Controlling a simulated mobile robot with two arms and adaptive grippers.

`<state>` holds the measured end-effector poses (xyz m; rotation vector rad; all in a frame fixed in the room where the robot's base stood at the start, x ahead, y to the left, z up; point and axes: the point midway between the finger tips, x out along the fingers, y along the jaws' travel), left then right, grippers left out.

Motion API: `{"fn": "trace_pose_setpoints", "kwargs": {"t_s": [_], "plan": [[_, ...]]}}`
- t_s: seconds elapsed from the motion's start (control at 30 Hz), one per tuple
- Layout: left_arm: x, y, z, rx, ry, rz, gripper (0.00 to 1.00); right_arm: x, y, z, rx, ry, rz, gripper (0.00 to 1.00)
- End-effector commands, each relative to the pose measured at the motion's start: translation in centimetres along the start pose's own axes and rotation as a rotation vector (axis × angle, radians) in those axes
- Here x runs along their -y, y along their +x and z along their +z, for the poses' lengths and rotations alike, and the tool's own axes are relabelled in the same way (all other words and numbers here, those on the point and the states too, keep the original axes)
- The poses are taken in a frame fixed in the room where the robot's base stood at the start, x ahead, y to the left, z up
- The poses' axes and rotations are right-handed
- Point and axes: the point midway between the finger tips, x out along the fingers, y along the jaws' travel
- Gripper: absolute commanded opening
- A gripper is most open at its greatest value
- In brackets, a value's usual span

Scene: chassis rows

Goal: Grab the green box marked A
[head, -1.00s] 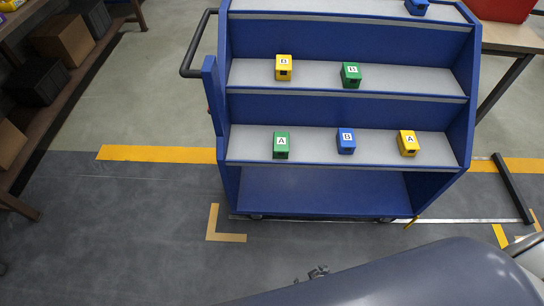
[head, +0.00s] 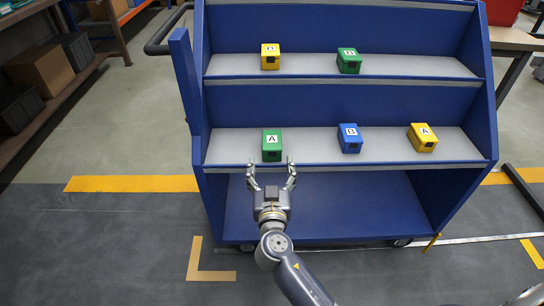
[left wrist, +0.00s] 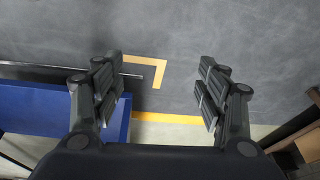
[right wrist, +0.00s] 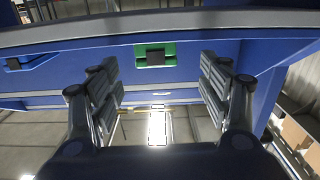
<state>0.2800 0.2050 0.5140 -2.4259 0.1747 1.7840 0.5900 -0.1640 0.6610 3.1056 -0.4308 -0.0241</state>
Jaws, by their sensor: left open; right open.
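The green box marked A (head: 272,150) sits on the lower grey shelf of the blue cart, at the left end of its row. My right gripper (head: 271,172) is open and empty just in front of this box, at the shelf's front edge. In the right wrist view, a green box with a dark square (right wrist: 171,49) shows beyond the open fingers (right wrist: 158,80), partly covered by the shelf edge. My left gripper (left wrist: 158,78) is open and empty over the floor; it is not in the head view.
A blue box marked B (head: 350,140) and a yellow box marked A (head: 422,138) share that shelf. A yellow box (head: 270,57) and a green box (head: 349,61) stand on the shelf above. The blue cart (head: 185,85) has a black handle at left.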

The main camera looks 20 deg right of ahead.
Motion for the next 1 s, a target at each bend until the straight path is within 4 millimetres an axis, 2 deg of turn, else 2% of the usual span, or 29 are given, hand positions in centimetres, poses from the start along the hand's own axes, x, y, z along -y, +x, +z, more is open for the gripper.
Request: {"fn": "trace_pose_setpoints", "kwargs": {"t_s": [0.1, 0.3, 0.57, 0.8, 1.0], "plan": [[0.0, 0.0, 0.0, 0.0, 0.0, 0.0, 0.67, -0.1, 1.2, -0.7, -0.02, 0.009, 0.006, 0.71], [0.0, 0.7, 0.0, 0.003, 0.0, 0.0, 0.67, -0.1, 4.3, -0.8, -0.019, 0.007, 0.006, 0.71], [0.0, 1.1, 0.0, 0.004, 0.001, 0.001, 0.67, -0.2, 6.2, -0.7, -0.016, 0.007, 0.005, 0.71], [-0.1, 2.2, 0.1, 0.01, 0.001, 0.001, 0.67, -0.6, 9.4, -0.5, -0.016, 0.006, 0.005, 0.71], [-0.1, 2.2, 0.1, 0.009, 0.001, 0.001, 0.67, -0.6, 10.8, -0.4, -0.015, 0.008, 0.005, 0.71]]}}
